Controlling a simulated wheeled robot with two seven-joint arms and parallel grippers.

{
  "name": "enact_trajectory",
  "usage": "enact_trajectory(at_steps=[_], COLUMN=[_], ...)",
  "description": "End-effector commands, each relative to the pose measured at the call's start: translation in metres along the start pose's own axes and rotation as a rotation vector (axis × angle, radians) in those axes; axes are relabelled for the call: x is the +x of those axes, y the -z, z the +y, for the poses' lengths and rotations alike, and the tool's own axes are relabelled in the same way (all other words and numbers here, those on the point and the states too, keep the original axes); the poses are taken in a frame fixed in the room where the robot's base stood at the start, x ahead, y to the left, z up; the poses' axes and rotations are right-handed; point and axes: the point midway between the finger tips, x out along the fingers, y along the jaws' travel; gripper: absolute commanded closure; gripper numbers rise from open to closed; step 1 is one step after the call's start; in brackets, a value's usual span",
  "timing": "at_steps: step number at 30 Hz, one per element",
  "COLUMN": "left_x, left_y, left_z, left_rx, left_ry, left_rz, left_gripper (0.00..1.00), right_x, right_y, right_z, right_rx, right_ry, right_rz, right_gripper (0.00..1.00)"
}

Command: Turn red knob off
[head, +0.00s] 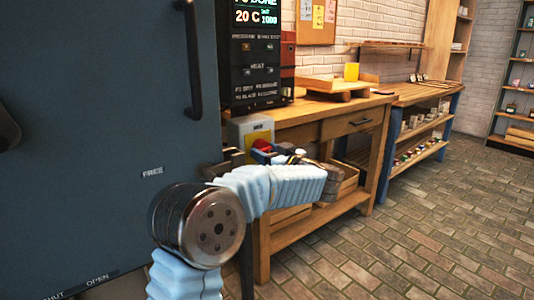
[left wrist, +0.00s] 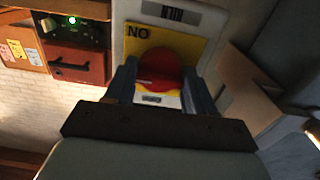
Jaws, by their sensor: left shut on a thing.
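The red knob (left wrist: 160,68) sits on a yellow plate (left wrist: 137,48) marked "NO" on a pale switch box (left wrist: 188,18) in the left wrist view. In the head view the red knob (head: 262,145) shows partly, on the yellow and grey box (head: 250,127) beside the large dark door. My left gripper (left wrist: 160,84) is shut on the red knob, with one finger on each side of it. In the head view the left gripper (head: 258,156) is at the knob and its wrist covers part of it. My right gripper is in neither view.
A large dark blue kiln door (head: 100,130) with a black handle (head: 191,60) fills the left. A black control panel (head: 253,55) stands above the box. The brick floor (head: 430,220) at right is clear.

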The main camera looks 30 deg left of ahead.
Motion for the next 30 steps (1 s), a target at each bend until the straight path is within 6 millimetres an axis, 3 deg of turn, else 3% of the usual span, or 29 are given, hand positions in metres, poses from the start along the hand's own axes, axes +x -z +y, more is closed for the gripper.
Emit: enact_trajectory(at_steps=[11, 30], left_x=[0.000, 0.000], left_y=[-0.002, -0.004], left_z=[0.001, 0.002], left_rx=[-0.214, -0.821], left_ry=[0.000, 0.000], left_rz=[-0.001, -0.002], left_gripper=[0.76, 0.76], right_x=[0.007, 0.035], right_y=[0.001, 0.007], right_z=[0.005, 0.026], right_rx=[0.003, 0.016], right_ry=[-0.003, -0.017], right_rz=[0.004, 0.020], right_gripper=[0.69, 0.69])
